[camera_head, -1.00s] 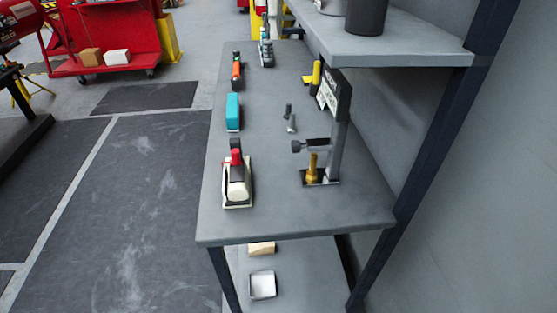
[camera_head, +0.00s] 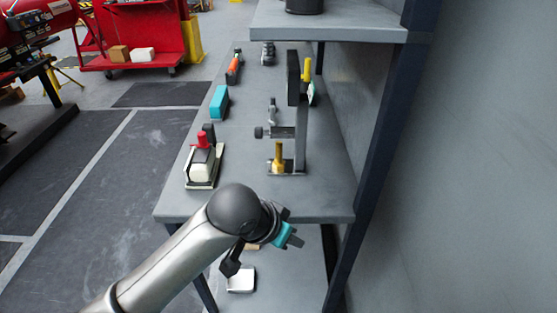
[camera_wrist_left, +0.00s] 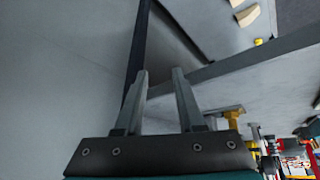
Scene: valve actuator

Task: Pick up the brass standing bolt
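The brass bolt (camera_head: 278,156) stands upright on a small dark base near the front end of the grey bench, beside a metal post. A yellow-brown upright piece that looks like the bolt (camera_wrist_left: 233,119) shows at the right of the left wrist view. My left gripper (camera_head: 292,237) is in front of the bench's near edge, apart from the bolt. In the left wrist view its two fingers (camera_wrist_left: 160,98) are spread with nothing between them. My right gripper is not in view.
A horizontal arm with a dark knob (camera_head: 259,132) sticks out from the post (camera_head: 301,135) above the bolt. A white and red device (camera_head: 203,163) stands left of it. An upper shelf (camera_head: 335,27) and dark rack upright (camera_head: 378,165) bound the right side.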

